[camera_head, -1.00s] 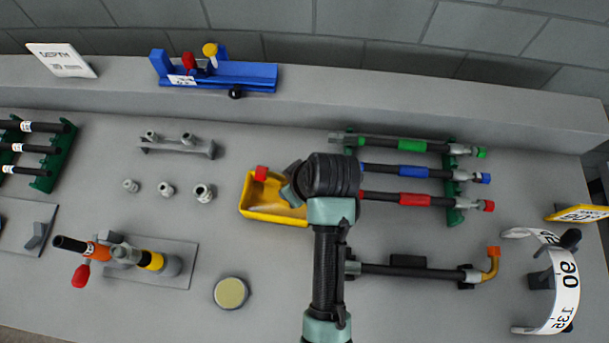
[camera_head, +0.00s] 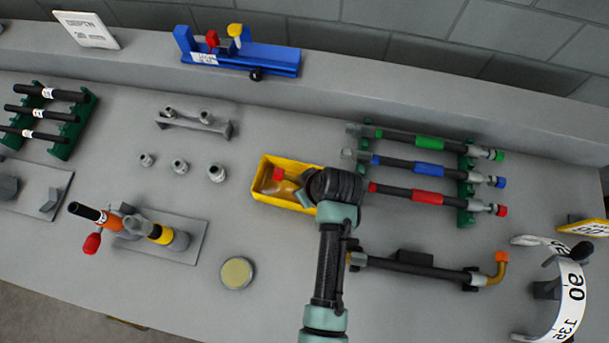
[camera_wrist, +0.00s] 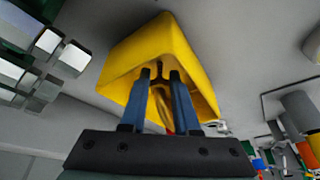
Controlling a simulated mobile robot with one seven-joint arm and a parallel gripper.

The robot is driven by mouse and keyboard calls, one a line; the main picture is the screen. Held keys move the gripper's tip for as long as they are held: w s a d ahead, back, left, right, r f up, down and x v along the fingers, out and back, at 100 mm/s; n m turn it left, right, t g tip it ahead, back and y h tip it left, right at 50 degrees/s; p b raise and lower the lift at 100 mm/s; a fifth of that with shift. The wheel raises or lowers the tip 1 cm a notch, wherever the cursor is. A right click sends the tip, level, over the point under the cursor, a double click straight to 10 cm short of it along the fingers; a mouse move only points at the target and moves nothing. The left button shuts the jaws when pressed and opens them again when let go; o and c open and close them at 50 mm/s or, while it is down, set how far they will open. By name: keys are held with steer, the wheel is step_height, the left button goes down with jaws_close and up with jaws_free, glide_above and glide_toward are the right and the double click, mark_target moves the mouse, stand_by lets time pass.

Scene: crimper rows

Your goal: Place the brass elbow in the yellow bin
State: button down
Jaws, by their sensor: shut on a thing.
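The yellow bin (camera_head: 258,190) stands on the bench near the middle of the head view, and fills the centre of the wrist view (camera_wrist: 125,62). My gripper (camera_wrist: 162,78) points into the bin with both blue fingers inside its opening. It is shut on the brass elbow, a curved brass-coloured piece partly visible between the fingers (camera_wrist: 157,108). In the head view the elbow (camera_head: 286,187) with its red end shows within the bin's outline, just left of my wrist. The fingers largely hide it, and I cannot tell whether it touches the bin floor.
Right of the bin is a green rack (camera_head: 466,190) of capped hoses. A black hose with another brass elbow (camera_head: 497,270) lies in front of it. Several grey fittings (camera_head: 180,166) stand left, and a round yellow-topped disc (camera_head: 237,272) lies in front. Bare bench surrounds the bin's left side.

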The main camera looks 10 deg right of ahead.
steer(key=c, duration=0.9)
jaws_free()
steer(key=shift+f, duration=0.1)
